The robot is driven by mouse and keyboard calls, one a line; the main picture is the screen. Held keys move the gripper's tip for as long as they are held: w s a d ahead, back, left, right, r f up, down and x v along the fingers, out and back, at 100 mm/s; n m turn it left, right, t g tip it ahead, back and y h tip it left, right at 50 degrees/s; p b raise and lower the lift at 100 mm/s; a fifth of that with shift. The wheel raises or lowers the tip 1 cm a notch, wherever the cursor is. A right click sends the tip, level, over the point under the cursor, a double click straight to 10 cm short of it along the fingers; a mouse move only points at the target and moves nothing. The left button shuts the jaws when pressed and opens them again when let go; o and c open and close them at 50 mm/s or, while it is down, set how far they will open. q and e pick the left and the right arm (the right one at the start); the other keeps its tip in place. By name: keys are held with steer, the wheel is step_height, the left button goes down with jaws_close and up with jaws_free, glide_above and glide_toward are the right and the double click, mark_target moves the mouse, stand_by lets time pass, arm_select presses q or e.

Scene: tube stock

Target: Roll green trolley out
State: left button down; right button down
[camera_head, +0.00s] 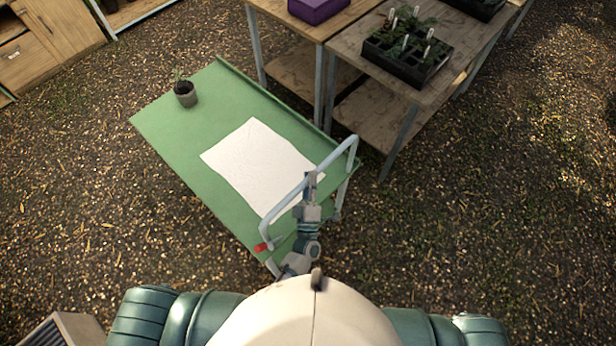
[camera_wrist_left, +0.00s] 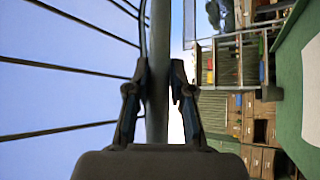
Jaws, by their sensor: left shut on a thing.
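The green trolley (camera_head: 212,130) stands on the gravel ground in front of me in the head view, set at a slant. Its pale tubular handle (camera_head: 348,150) rises at the near right end. My left gripper (camera_head: 311,180) is shut on the handle bar near its middle. In the left wrist view the bar (camera_wrist_left: 158,45) runs between the two fingers of the gripper (camera_wrist_left: 160,92). The trolley's green top also shows at the right edge of that view (camera_wrist_left: 288,85). My right gripper is not in view.
A small potted plant (camera_head: 185,93) and a white sheet (camera_head: 262,162) lie on the trolley top. Wooden benches (camera_head: 345,45) with a plant tray (camera_head: 408,52) and purple box (camera_head: 318,8) stand close behind its right side. Wooden drawers (camera_head: 45,45) are far left.

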arm_select(q)
steer(key=shift+f, duration=0.1)
steer(key=c, duration=1)
jaws_free()
steer(key=shift+d, duration=0.1)
steer(key=v, duration=1.2)
